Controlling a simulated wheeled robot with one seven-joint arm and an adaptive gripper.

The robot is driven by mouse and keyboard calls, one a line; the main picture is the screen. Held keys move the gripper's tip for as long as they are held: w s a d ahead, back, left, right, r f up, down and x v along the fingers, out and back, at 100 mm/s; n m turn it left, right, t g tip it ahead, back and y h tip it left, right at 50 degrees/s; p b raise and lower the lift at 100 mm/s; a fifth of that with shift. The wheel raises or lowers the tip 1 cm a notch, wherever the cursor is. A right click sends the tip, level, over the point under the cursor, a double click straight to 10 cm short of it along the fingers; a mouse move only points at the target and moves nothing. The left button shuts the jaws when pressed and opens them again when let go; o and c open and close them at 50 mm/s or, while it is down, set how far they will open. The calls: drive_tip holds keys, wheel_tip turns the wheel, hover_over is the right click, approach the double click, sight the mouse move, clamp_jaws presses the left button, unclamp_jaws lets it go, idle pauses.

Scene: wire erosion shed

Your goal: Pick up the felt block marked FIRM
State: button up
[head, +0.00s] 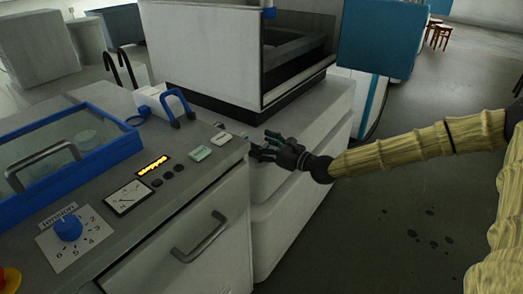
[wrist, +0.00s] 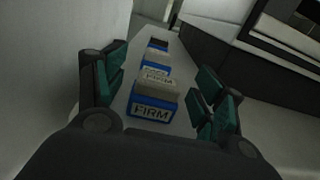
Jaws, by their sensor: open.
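In the head view my gripper (head: 268,148) is at the console's right edge, fingers pointing left. That view does not show the FIRM lettering.
Behind the FIRM block, another blue and pale block (wrist: 156,71) stands in line on the narrow pale surface. A large machine (head: 205,50) stands behind.

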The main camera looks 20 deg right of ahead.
drive_tip(key=shift+w+a, duration=0.15)
drive_tip(key=shift+w, duration=0.05)
drive_tip(key=c, duration=1.1)
drive_tip(key=shift+c, duration=0.2)
